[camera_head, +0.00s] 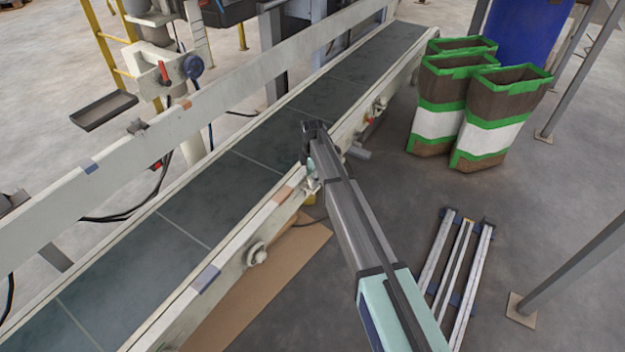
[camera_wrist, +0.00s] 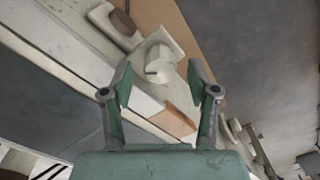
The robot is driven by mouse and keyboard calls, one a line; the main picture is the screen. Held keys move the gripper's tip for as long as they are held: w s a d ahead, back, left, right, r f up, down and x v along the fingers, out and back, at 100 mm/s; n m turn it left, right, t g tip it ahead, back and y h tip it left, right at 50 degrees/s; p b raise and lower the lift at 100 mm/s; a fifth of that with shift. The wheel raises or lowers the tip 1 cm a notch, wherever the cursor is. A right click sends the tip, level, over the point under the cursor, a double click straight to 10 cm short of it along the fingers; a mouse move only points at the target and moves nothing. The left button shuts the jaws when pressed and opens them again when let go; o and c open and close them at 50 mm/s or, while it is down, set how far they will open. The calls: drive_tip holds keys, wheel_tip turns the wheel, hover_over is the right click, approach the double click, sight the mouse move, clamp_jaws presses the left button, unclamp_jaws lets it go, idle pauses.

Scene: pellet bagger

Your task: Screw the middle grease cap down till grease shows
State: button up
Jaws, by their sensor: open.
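The middle grease cap (camera_wrist: 160,62) is a pale round knob on a square plate on the conveyor's side rail. In the wrist view it lies just beyond and between the fingertips of my gripper (camera_wrist: 162,82). The fingers are open, one to each side, and nothing is held. I cannot tell how far apart cap and fingertips are in depth. In the head view my arm covers most of the gripper and the cap. Another grease cap (camera_head: 257,253) sits lower left along the same rail. I see no grease at the middle cap.
The conveyor belt (camera_head: 225,190) runs diagonally beside my arm, with its near rail (camera_head: 232,262) close by. Green-edged bags (camera_head: 492,120) stand at the right. Metal bars (camera_head: 458,265) lie on the floor. A brown sheet (camera_head: 270,290) lies below the rail.

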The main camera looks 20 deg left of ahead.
drive_tip(key=shift+f, duration=0.55)
clamp_jaws()
drive_tip(key=shift+r+m, duration=0.1)
drive_tip(key=shift+m, duration=0.3)
